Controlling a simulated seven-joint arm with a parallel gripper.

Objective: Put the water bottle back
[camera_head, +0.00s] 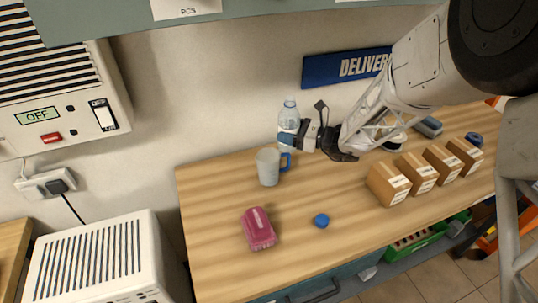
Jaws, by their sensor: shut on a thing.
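The clear water bottle (289,115), with a blue band, is upright at the back of the wooden table, near the wall. My gripper (295,138) reaches it from the right and is shut on it at about mid-height. The gripper hides part of the bottle's right side. The bottle's lower end is near the mug, and I cannot tell whether it touches the table.
A grey mug (267,168) with a blue handle stands just in front of the bottle. A pink object (258,229) and a small blue object (321,220) lie nearer the front. Several cardboard boxes (388,186) stand at the right. The table's left part (212,195) is clear.

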